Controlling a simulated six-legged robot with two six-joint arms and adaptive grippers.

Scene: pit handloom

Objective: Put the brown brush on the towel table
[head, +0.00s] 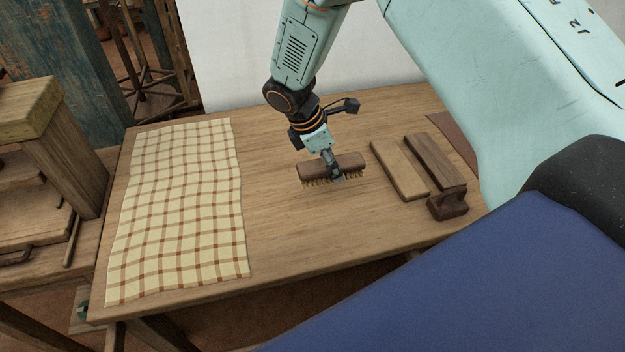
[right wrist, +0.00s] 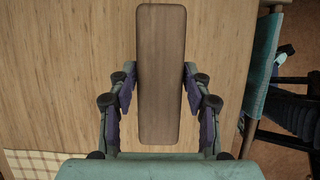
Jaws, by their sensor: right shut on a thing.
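The brown brush (head: 318,168) has a dark wooden back and pale bristles pointing down. It is at the middle of the wooden towel table (head: 275,240). My right gripper (head: 334,172) is shut on it from above. In the right wrist view the brush back (right wrist: 161,75) lies lengthwise between the two fingers of my right gripper (right wrist: 160,88), which press its long sides. I cannot tell whether the bristles touch the tabletop. A checked cream and brown towel (head: 185,205) lies flat on the left part of the table. My left gripper is not in view.
A flat wooden block (head: 398,170) and a darker wooden piece (head: 435,160) with a dark block at its front end lie right of the brush. A wooden loom frame (head: 45,150) stands at the left. Bare tabletop lies between towel and brush.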

